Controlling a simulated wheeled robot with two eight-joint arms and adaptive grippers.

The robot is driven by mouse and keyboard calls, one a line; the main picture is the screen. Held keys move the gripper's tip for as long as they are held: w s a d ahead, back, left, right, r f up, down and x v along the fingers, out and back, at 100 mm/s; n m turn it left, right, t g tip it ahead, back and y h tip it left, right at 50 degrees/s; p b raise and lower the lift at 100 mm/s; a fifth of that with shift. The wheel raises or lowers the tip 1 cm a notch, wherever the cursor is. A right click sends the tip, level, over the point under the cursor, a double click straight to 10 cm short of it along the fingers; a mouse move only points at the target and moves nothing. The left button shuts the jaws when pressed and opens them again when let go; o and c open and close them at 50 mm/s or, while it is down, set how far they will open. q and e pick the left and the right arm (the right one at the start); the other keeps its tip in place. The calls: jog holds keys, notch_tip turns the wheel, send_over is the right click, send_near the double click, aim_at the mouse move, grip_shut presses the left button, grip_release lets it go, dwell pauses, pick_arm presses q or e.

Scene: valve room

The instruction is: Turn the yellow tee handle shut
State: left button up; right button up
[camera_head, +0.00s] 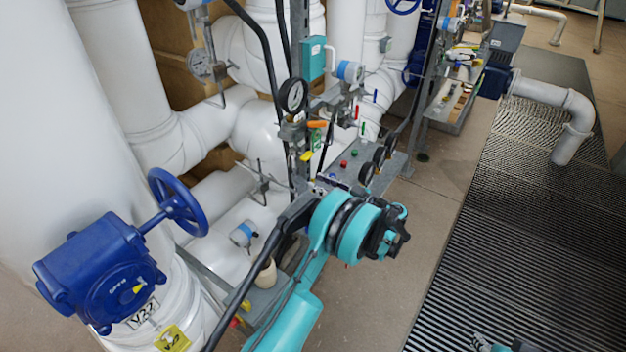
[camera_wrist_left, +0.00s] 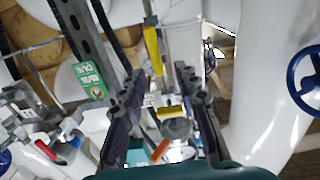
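A small yellow handle (camera_head: 306,156) shows in the head view on the pipework below an orange lever (camera_head: 317,124). In the left wrist view a short yellow piece (camera_wrist_left: 168,113) lies between the fingers of my left gripper (camera_wrist_left: 156,95), and a longer yellow bar (camera_wrist_left: 153,50) stands beyond them. I cannot tell which of these is the tee handle. The left fingers are apart, and I see nothing clamped between them. In the head view my left wrist hides most of that gripper. A dark piece, probably of my right gripper (camera_head: 500,346), shows at the bottom edge; its fingers are unclear.
A blue handwheel (camera_head: 178,203) and blue gearbox stand at the left. A pressure gauge (camera_head: 293,96), large white pipes and grey uprights crowd the left arm. A green tag (camera_wrist_left: 90,80) hangs beside the left fingers. The grated floor (camera_head: 540,230) at right is mostly clear.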

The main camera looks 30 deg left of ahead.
aim_at(314, 181)
pick_arm(q)
jog(key=shift+w+a, duration=0.15)
jog(key=shift+a, duration=1.45)
grip_shut()
